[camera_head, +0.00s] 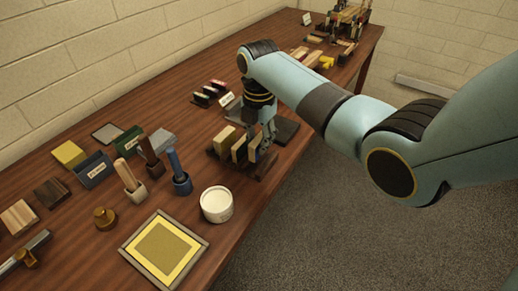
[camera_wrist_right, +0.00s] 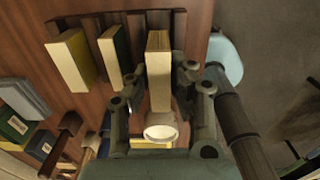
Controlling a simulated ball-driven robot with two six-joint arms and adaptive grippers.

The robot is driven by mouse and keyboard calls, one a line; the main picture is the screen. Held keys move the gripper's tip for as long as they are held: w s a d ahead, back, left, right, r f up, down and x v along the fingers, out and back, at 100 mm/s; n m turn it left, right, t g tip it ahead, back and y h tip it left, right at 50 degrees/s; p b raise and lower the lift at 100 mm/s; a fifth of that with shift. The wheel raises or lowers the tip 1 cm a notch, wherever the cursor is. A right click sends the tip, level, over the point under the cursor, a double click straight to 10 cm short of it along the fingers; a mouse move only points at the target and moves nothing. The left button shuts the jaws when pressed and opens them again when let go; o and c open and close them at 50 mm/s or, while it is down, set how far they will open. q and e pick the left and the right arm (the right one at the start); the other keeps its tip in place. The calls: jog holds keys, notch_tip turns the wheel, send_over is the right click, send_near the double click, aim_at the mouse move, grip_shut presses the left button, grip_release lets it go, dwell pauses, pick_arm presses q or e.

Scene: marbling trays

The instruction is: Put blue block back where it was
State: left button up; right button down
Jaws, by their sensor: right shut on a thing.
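My right gripper (camera_head: 264,146) is over the dark slotted rack (camera_head: 262,174) near the table's right edge. In the right wrist view the right gripper (camera_wrist_right: 172,82) is shut on an upright block (camera_wrist_right: 159,68) with a pale edge facing the camera. I take it for the blue block; its coloured sides hardly show. A yellow block (camera_wrist_right: 72,60) and a green block (camera_wrist_right: 115,55) stand left of it at the rack (camera_wrist_right: 91,27). I cannot tell whether the held block's lower end touches the rack. My left gripper is not in view.
A white tub (camera_head: 216,205) and a framed yellow panel (camera_head: 163,248) are in front of the rack. Tool holders, including a blue one (camera_head: 181,182), stand to the left. Small dark blocks (camera_head: 207,94) lie behind. The table's edge is close on the right.

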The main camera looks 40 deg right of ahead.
aim_at(260, 139)
notch_tip(260, 139, down, 3)
jog(key=shift+r, duration=0.15)
jog(key=shift+f, duration=0.55)
jog(key=c, duration=1.2)
grip_release()
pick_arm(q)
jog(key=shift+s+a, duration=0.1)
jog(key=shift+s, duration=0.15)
pick_arm(e)
jog(key=shift+r, duration=0.35)
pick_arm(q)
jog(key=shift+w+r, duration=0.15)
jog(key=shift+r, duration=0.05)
pick_arm(e)
notch_tip(260, 139, up, 12)
jog(key=shift+f, duration=0.2)
jog(key=shift+s, duration=0.1)
